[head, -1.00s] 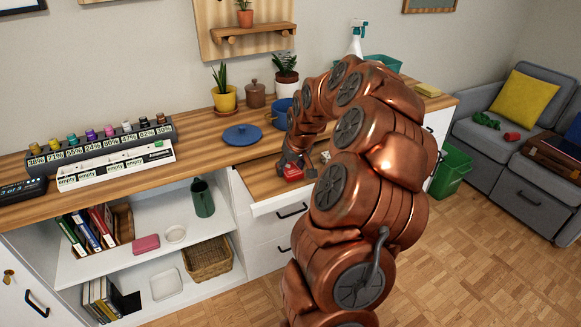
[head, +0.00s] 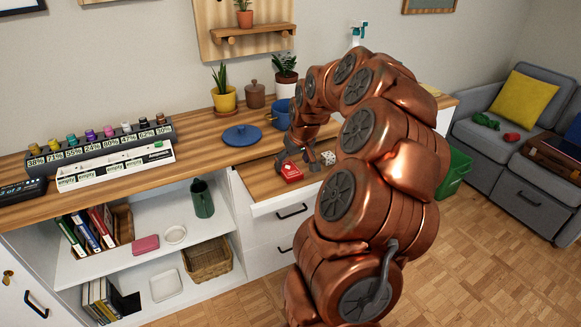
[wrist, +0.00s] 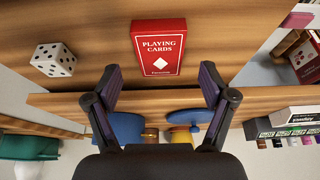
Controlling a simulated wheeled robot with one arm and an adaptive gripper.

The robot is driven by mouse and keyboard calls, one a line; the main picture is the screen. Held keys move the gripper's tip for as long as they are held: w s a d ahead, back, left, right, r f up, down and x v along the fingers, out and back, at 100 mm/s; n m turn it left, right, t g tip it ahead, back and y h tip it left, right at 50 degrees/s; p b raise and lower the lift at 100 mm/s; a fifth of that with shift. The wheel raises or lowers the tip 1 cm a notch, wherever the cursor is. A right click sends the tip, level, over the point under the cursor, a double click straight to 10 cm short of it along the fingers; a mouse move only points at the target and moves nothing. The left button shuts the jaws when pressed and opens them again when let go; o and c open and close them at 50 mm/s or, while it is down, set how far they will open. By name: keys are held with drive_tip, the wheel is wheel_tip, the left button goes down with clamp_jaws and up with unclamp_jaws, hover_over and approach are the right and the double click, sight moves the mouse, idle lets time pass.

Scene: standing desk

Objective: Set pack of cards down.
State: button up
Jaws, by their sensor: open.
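The pack of cards (head: 291,172) is a red box lying flat on the wooden surface of the pulled-out drawer (head: 262,184). In the wrist view the pack (wrist: 159,47) shows its "PLAYING CARDS" face, with nothing touching it. My gripper (head: 306,158) is at the drawer beside the pack, on the die's side in the head view. In the wrist view my gripper (wrist: 161,84) is open and empty, its two fingers spread apart. The pack lies beyond the fingertips there, clear of both.
A white die (head: 328,158) lies on the same surface, and it also shows in the wrist view (wrist: 54,60). A blue lid (head: 242,134), a blue pot (head: 282,113) and a yellow plant pot (head: 224,99) stand on the desk behind. A labelled bottle rack (head: 104,144) is at left.

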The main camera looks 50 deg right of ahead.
drive_tip(key=v, duration=0.8)
drive_tip(key=shift+r, duration=0.35)
drive_tip(key=s+a+f+n+g+y, duration=0.1)
drive_tip(key=s+a+n, duration=0.15)
drive_tip(key=a, duration=0.95)
drive_tip(key=s+a+f+n+g+y, duration=0.1)
drive_tip(key=s+a+g, duration=0.15)
drive_tip(key=a, duration=0.95)
drive_tip(key=s+a+f+g, duration=0.2)
drive_tip(key=s+a, duration=0.4)
drive_tip(key=s, duration=0.4)
drive_tip(key=s+a+f+g, duration=0.2)
drive_tip(key=s+a, duration=0.4)
drive_tip(key=s, duration=0.5)
drive_tip(key=shift+s+f+h, duration=0.15)
drive_tip(key=shift+f+h, duration=0.15)
drive_tip(key=shift+f, duration=0.5)
wheel_tip(320, 180, up, 17)
drive_tip(key=w+t+p, duration=0.1)
drive_tip(key=p, duration=1.4)
drive_tip(key=shift+f, duration=0.25)
drive_tip(key=shift+w, duration=0.1)
